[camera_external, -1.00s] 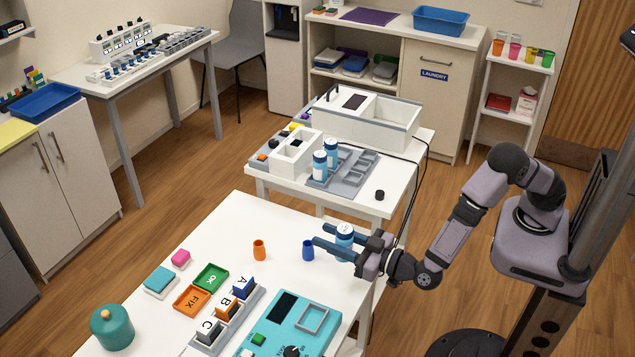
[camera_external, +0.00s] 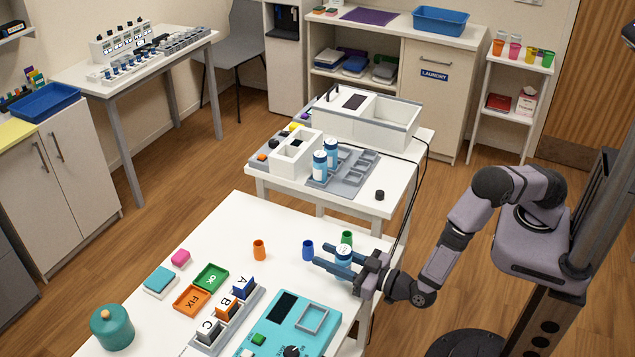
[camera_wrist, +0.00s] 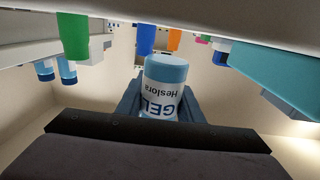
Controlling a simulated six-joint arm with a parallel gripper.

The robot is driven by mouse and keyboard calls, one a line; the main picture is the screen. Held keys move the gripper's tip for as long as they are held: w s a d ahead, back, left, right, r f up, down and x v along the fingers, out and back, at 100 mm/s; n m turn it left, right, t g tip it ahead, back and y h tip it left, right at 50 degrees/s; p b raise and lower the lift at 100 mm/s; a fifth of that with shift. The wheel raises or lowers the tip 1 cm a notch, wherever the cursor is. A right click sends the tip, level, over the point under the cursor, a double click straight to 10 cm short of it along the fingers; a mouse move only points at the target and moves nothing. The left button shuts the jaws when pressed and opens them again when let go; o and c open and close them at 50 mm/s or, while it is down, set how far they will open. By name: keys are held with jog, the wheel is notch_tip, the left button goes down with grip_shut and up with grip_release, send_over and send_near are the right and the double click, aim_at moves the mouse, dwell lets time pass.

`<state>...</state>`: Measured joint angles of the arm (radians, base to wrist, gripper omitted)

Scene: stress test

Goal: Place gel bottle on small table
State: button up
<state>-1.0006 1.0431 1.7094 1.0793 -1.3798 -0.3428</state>
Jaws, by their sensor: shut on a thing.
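The gel bottle (camera_external: 343,257) is white with a blue top and stands upright between my gripper's fingers. My gripper (camera_external: 322,256) is shut on it, at the right edge of the near white table (camera_external: 225,235). In the wrist view, which is upside down, the bottle (camera_wrist: 166,85) shows its "GEL Heslora" label between the fingers. I cannot tell whether its base touches the tabletop. A smaller white table (camera_external: 398,200) stands behind, with a grey tray (camera_external: 347,177) holding two similar blue-and-white bottles (camera_external: 320,165).
A green cup (camera_external: 347,238), a blue cup (camera_external: 308,250) and an orange cup (camera_external: 259,250) stand near my gripper. A teal device (camera_external: 270,335) lies in front. A black knob (camera_external: 379,195) sits on the rear table's front right, which is otherwise bare. Dark cables hang at its right.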

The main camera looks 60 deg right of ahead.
jog(key=shift+f, duration=1.2)
jog(key=shift+f, duration=0.1)
jog(key=shift+f, duration=0.1)
jog(key=o, duration=1.2)
jog(key=s, duration=0.2)
jog(key=s+b, duration=0.1)
jog(key=s, duration=0.1)
jog(key=s+b, duration=0.1)
jog(key=s, duration=0.1)
jog(key=shift+s+a+f, duration=0.15)
jog(key=shift+s+a, duration=0.05)
jog(key=shift+a, duration=0.05)
jog(key=shift+o, duration=0.6)
jog(key=shift+s, duration=0.45)
